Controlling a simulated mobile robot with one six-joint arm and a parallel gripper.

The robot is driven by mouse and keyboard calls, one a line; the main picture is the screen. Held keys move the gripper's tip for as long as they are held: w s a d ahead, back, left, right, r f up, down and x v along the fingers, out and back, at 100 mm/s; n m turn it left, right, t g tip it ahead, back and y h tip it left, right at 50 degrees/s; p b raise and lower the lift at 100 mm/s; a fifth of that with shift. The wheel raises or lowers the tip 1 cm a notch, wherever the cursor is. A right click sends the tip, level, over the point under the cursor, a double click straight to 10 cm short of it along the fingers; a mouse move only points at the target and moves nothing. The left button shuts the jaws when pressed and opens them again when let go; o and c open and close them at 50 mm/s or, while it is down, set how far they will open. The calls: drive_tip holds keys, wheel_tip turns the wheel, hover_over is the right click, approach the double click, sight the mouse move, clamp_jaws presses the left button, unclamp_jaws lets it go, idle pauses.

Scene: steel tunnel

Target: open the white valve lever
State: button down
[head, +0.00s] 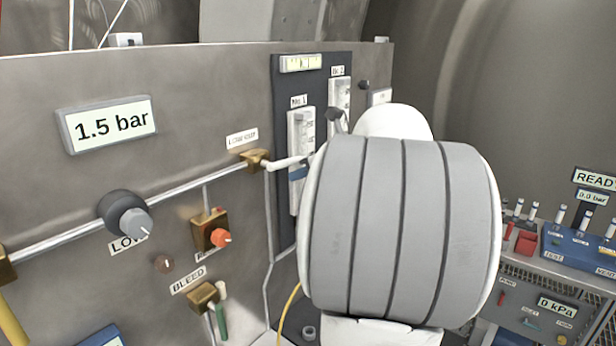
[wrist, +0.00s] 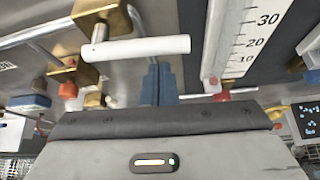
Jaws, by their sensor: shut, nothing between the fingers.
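The white valve lever (head: 289,162) sticks out to the right from a brass valve body (head: 254,160) on the steel panel, just below a small label. In the wrist view the lever (wrist: 140,48) lies level across the picture, running right from its brass body (wrist: 98,15). My gripper (wrist: 158,84) shows there as two blue-grey fingers side by side, shut and empty, with their tips just below the lever's middle. I cannot tell whether they touch it. In the head view my arm hides most of the gripper; a bit of blue (head: 298,173) shows below the lever.
A gauge column (head: 302,130) stands close right of the lever, and its scale (wrist: 237,45) fills the wrist view's upper right. A pipe runs left from the valve. A grey knob (head: 133,221), orange knob (head: 220,237) and green bleed lever (head: 221,318) project from the panel.

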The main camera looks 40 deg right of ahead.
drive_tip(key=shift+w+r, duration=0.15)
drive_tip(key=shift+r, duration=0.35)
drive_tip(key=shift+w+d+r+n+h+p, duration=0.15)
drive_tip(key=shift+r+n+h+p, duration=0.3)
drive_tip(key=shift+r, duration=0.5)
drive_tip(key=b, duration=0.4)
approach(295, 162)
drive_tip(key=f, duration=0.1)
drive_tip(key=s+f, duration=0.2)
drive_tip(key=f, duration=0.1)
drive_tip(key=shift+s+d, duration=0.2)
drive_tip(key=shift+d, duration=0.1)
